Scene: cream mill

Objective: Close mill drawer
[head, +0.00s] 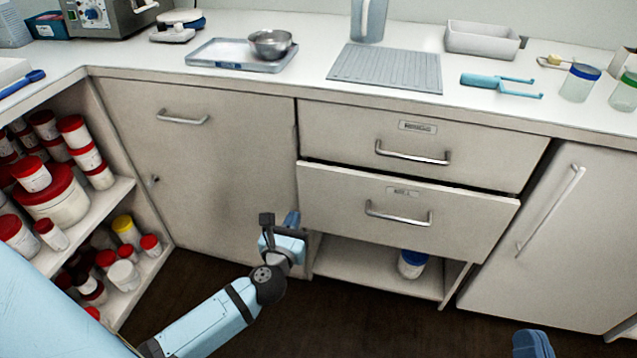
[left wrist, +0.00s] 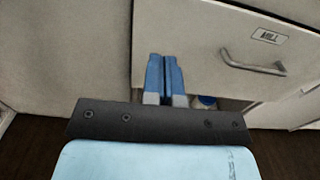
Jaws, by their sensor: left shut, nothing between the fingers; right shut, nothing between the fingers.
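The mill drawer (head: 404,216) is the lower of two drawers, with a bar handle (head: 398,216) and a small label. Its front stands out from the cabinet, with a dark gap along its top edge. In the left wrist view the drawer front (left wrist: 215,40) shows a label reading MILL. My left gripper (head: 292,220) is shut and empty near the drawer's lower left corner; in the left wrist view its fingertips (left wrist: 165,62) overlap the front's left part. I cannot tell whether they touch. My right gripper (head: 532,343) shows only blue tips at the bottom edge, shut.
Another closed drawer (head: 420,145) is above. An open shelf below holds a blue-lidded jar (head: 412,263). A cupboard door (head: 205,165) is left, another door (head: 560,235) right. Red-lidded jars (head: 55,195) fill the left shelves. The floor in front is clear.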

